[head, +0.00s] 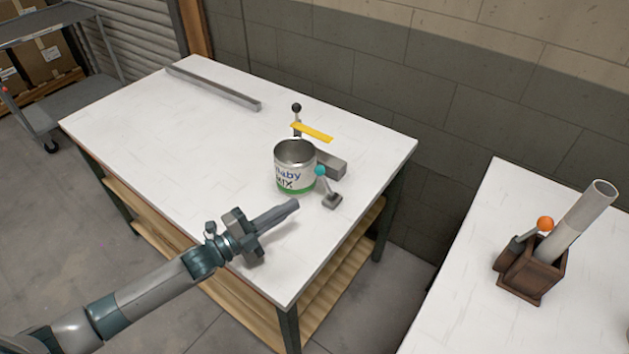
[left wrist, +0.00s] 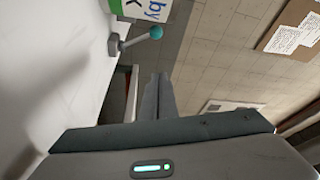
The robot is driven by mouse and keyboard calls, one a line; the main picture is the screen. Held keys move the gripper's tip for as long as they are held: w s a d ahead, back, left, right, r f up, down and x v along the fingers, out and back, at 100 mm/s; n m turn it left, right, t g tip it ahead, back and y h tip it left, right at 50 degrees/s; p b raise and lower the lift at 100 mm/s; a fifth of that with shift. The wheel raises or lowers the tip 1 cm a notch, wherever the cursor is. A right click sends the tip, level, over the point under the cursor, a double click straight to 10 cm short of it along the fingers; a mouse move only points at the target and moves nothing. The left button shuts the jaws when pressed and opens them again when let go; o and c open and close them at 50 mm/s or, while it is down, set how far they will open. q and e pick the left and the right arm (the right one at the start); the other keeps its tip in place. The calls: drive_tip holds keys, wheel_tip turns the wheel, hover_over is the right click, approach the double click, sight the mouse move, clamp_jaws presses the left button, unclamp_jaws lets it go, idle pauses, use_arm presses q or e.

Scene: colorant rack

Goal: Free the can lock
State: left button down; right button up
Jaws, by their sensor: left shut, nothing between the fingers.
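An open-topped can (head: 295,168) with a white and green label stands on the white table. In the left wrist view the can (left wrist: 143,10) shows only in part at the top. A lever with a teal ball (head: 320,171) stands on a small grey base just right of the can; its ball (left wrist: 155,32) also shows in the left wrist view. Behind the can are a black-knobbed lever (head: 297,108), a yellow bar (head: 312,132) and a grey block (head: 331,165). My left gripper (head: 294,205) is shut and empty over the table, in front of the can and apart from the lever. My right gripper is not in view.
The white table (head: 150,120) is mostly clear, with a long grey bar (head: 213,87) at its back edge. A second table at right holds a brown box (head: 532,271) with a grey tube (head: 578,220) and an orange-balled lever (head: 545,224). A brick wall stands behind.

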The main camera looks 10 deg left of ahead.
sight(319, 170)
use_arm(q)
drive_tip(key=w+d+p, duration=0.4)
drive_tip(key=w, duration=0.6)
drive_tip(key=shift+w+d+p, duration=0.15)
drive_tip(key=shift+w+p, duration=0.15)
drive_tip(key=shift+p, duration=0.05)
drive_tip(key=shift+w+a+b, duration=0.35)
drive_tip(key=shift+a+b, duration=0.05)
drive_tip(key=shift+b, duration=0.45)
drive_tip(key=shift+n, duration=0.3)
